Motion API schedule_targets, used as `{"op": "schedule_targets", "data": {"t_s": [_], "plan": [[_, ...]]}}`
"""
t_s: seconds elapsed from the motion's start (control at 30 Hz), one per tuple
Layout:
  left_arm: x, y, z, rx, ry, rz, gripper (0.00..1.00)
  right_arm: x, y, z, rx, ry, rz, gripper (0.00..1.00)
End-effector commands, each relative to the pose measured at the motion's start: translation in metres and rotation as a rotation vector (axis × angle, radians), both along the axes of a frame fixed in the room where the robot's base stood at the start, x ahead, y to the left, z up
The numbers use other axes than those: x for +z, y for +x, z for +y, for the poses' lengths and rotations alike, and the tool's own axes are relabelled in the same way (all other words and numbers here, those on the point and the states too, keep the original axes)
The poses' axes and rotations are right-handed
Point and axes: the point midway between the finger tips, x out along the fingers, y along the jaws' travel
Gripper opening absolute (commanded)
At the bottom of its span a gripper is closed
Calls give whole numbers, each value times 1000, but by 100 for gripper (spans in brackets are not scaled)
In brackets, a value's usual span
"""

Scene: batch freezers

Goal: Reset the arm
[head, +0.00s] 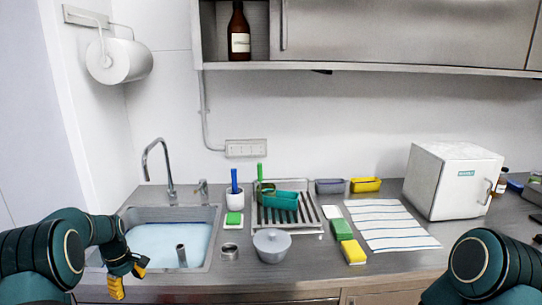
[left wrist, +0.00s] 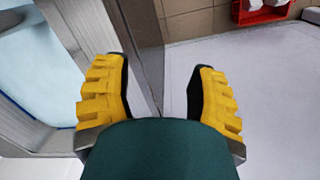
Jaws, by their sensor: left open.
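My left gripper (head: 127,278) hangs over the front left edge of the sink, with its yellow fingers pointing down. In the left wrist view my left gripper (left wrist: 155,95) shows its two yellow fingers spread apart with nothing between them. My right arm (head: 482,268) shows at the lower right of the head view, bent at its joint. My right gripper is outside both views.
The sink (head: 208,262) holds pale water and an upright metal tube. A white box (head: 452,180) stands at right.

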Motion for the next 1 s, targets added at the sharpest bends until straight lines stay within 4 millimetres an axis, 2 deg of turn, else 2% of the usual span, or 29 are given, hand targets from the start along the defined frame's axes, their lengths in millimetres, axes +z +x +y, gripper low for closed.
{"op": "schedule_targets", "data": {"t_s": [0.03, 0.17, 0.27, 0.4, 0.5, 0.6, 0.73, 0.83, 1.0], "plan": [[-17, -4, -17, -48, -14, -4, 58, 0, 0, 0, 0, 0, 0, 100], [-60, -16, -62, -191, -41, -35, 58, 0, 0, 0, 0, 0, 1, 100], [-96, -34, -109, -327, -66, -67, 58, 0, -1, 0, 0, 0, 1, 100], [-136, -75, -181, -534, -98, -127, 58, 0, -1, 0, 0, 0, 1, 100], [-155, -113, -230, -679, -117, -172, 58, 0, 0, 0, 0, 0, 1, 100], [-163, -156, -273, -819, -134, -218, 58, 0, -1, 0, 0, 0, 1, 100], [-163, -205, -313, -964, -145, -273, 58, 0, -1, 0, 0, 0, 1, 100], [-160, -231, -330, -1039, -148, -305, 58, 0, -1, 0, 0, 0, 1, 100], [-156, -249, -341, -1092, -146, -329, 58, 0, -1, 0, 0, 0, 1, 100]]}}
